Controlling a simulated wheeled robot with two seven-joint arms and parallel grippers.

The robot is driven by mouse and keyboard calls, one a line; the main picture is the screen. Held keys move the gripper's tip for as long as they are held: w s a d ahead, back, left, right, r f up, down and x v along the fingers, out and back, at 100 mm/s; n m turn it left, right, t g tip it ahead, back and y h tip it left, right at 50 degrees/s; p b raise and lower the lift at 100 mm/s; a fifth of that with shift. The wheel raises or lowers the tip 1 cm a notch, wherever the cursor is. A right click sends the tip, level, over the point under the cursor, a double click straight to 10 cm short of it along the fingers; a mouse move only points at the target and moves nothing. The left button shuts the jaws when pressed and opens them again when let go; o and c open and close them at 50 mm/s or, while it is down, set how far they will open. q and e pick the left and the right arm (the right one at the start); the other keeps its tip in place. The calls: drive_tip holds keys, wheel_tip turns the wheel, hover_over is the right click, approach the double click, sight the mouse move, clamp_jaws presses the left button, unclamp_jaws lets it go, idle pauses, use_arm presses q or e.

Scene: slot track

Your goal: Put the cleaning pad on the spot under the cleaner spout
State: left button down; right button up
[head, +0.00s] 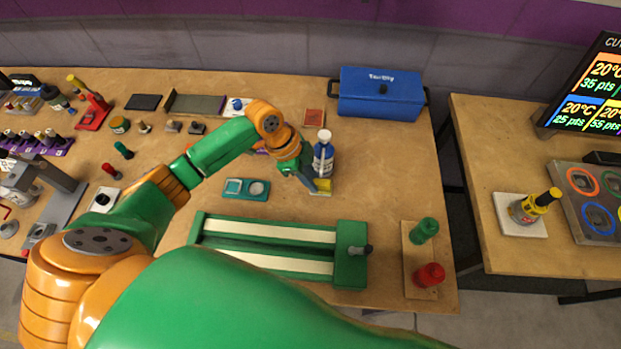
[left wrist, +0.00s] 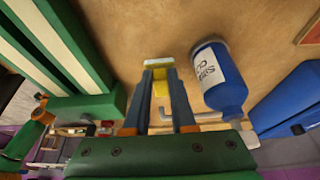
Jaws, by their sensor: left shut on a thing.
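The cleaner bottle (head: 323,158) is blue with a white label and white top, and stands upright on the table. In the left wrist view the bottle (left wrist: 222,85) is just right of my fingers, and its pale spout (left wrist: 195,117) points toward them. My left gripper (head: 311,184) is shut on the small yellow cleaning pad (head: 322,187), low beside the bottle. The pad also shows between the fingertips (left wrist: 160,88), with a paler far end. I cannot tell whether the pad touches the table. The marked spot is not clearly visible. My right gripper is out of view.
A green slot track (head: 270,225) with two cream lanes lies nearer me. A teal tray (head: 246,188) is left of the pad. A blue box (head: 380,94) stands behind the bottle. Green and red pegs (head: 425,230) stand at front right. The table right of the bottle is clear.

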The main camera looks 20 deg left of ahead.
use_arm(q)
drive_tip(key=shift+a+f, duration=0.1)
drive_tip(key=shift+f, duration=1.25)
drive_tip(key=shift+f, duration=0.2)
drive_tip(key=c, duration=0.7)
unclamp_jaws()
drive_tip(key=shift+c, duration=0.2)
drive_tip(key=shift+r, duration=0.2)
drive_tip(key=v, duration=1.2)
drive_tip(key=shift+s, duration=0.1)
